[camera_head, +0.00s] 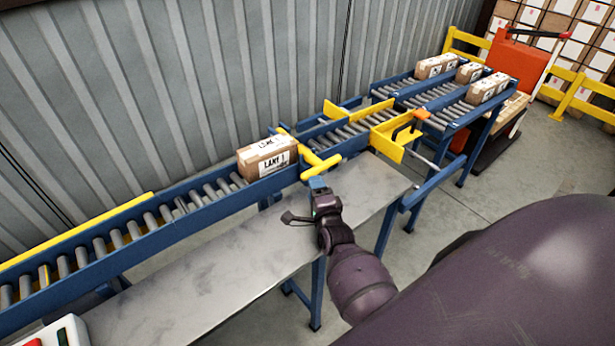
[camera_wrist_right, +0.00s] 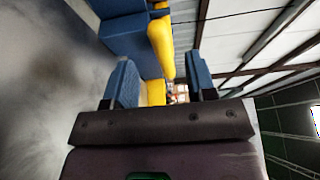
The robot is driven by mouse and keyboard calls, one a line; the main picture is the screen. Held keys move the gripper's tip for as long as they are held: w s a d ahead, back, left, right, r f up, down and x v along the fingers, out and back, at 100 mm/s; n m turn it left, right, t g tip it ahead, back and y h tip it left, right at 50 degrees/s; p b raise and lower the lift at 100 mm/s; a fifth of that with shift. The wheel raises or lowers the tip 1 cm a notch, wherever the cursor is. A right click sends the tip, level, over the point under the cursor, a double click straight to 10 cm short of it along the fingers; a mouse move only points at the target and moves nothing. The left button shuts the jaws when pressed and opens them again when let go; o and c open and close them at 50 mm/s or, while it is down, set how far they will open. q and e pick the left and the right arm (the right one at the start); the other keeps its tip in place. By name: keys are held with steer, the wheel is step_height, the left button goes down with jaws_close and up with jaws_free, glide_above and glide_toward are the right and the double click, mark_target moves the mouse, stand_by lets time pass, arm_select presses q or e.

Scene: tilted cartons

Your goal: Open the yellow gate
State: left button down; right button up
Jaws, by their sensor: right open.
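A yellow gate bar (camera_head: 301,147) crosses the conveyor just in front of a carton labelled LANE 1 (camera_head: 268,157). Its yellow cross handle (camera_head: 322,166) is on the near side, over the blue rail. My right gripper (camera_head: 318,185) is just below this handle in the head view. In the right wrist view, the gripper (camera_wrist_right: 163,85) is open, with blue fingertips apart. Yellow bar parts (camera_wrist_right: 160,45) show ahead of and between the fingers; I cannot tell whether they touch. My left gripper is not in view.
A yellow plate with a black handle (camera_head: 398,136) stands farther along the conveyor (camera_head: 130,230). Several cartons (camera_head: 488,88) sit on the far lanes. A grey table (camera_head: 240,258) lies in front of the conveyor. An orange machine (camera_head: 518,62) stands at the back right.

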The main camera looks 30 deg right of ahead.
mark_target(309, 174)
steer(key=b+x, duration=0.1)
steer(key=x, duration=0.1)
steer(key=b+x, duration=0.1)
steer(key=x, duration=0.2)
steer(key=shift+f, duration=0.2)
steer(key=shift+w+d+r, duration=0.1)
steer(key=shift+w+d, duration=0.1)
steer(key=shift+w, duration=0.4)
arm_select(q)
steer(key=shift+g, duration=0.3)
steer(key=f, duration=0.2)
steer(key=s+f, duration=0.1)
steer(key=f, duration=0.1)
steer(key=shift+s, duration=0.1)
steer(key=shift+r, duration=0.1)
arm_select(e)
steer(key=shift+r, duration=0.1)
jaws_close()
